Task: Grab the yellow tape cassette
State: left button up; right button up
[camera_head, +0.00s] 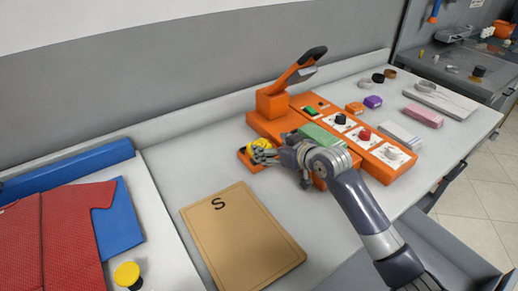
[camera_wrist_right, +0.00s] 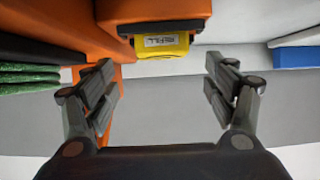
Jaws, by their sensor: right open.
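The yellow tape cassette (camera_head: 259,144) is at the left front end of the orange machine (camera_head: 271,126), partly hidden behind my right gripper (camera_head: 264,156). In the right wrist view the cassette (camera_wrist_right: 162,46) shows its yellow face with a pale printed label, against an orange part of the machine. My right gripper (camera_wrist_right: 160,78) is open there. Its two fingers are spread left and right, with the cassette ahead in the gap between them. I see no contact between fingers and cassette. My left gripper is not in view.
The machine has a raised lever (camera_head: 303,64) and a panel of knobs. A brown board marked S (camera_head: 243,238) lies in front on the grey table. Red cloth (camera_head: 62,236) lies at the left. Small boxes and rolls stand at the right.

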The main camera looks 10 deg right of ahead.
aim_at(260, 145)
jog(key=shift+p+x, duration=0.4)
jog(key=shift+x, duration=2.4)
jog(key=shift+s+a+f, duration=0.1)
jog(key=shift+s+a, duration=0.05)
jog(key=c, duration=1.2)
